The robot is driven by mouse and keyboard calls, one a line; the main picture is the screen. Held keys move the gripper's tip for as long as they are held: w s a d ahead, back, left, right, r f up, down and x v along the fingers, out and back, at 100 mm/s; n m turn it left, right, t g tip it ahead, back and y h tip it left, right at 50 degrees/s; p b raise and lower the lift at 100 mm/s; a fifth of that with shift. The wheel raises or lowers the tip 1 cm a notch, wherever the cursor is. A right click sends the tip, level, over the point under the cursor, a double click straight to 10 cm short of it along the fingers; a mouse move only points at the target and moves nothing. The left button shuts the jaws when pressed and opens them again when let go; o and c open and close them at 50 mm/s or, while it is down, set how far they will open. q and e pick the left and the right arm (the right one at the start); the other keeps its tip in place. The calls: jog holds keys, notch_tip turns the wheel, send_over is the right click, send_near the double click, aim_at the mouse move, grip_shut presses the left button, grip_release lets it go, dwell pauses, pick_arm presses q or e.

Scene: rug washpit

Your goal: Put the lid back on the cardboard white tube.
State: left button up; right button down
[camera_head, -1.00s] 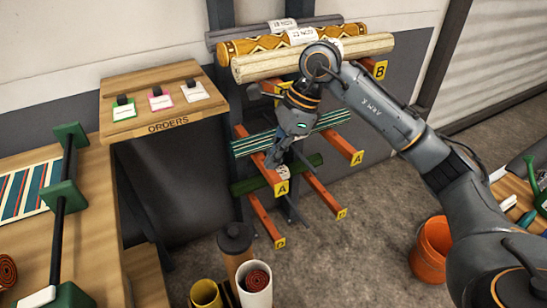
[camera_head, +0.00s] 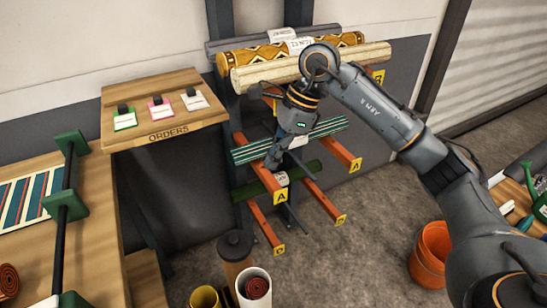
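The white tube (camera_head: 253,282) stands upright at the bottom of the view, open at the top, with a dark red rolled rug (camera_head: 256,288) inside. I cannot make out its lid. My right gripper (camera_head: 272,162) points down in front of the rug rack, well above and behind the white tube, by the striped green roll. Its fingertips are small and dark against the rack, so I cannot tell whether they are open or hold anything. My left gripper is not in view.
A brown tube with a dark lid (camera_head: 235,243) and a yellow tube (camera_head: 204,297) stand beside the white tube. Orange rack arms (camera_head: 325,200) jut out above. An orange bucket (camera_head: 432,255) is at right. A wooden bench (camera_head: 95,245) is at left. Floor between is clear.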

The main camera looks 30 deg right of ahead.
jog(key=shift+w+d+r+p, duration=0.2)
jog(key=shift+w+r+p, duration=0.1)
jog(key=shift+r+p, duration=0.3)
jog(key=shift+w+d+r+p, duration=0.2)
jog(key=shift+w+r+p, duration=0.15)
jog(key=shift+r, duration=0.4)
jog(key=w+d+r+p, duration=0.2)
jog(key=w+r+p, duration=0.1)
jog(key=r+p, duration=0.3)
jog(key=shift+v, duration=0.9)
dwell(3.1)
jog(key=shift+w+d+r+p, duration=0.15)
jog(key=shift+w+r+p, duration=0.15)
jog(key=shift+r+p, duration=0.4)
jog(key=shift+w+d+r+p, duration=0.15)
jog(key=shift+w+r+p, duration=0.1)
jog(key=shift+r+p, duration=0.45)
jog(key=shift+w+d+r+p, duration=0.15)
jog(key=shift+w+r+p, duration=0.15)
jog(key=shift+w, duration=0.1)
jog(key=shift+r, duration=0.25)
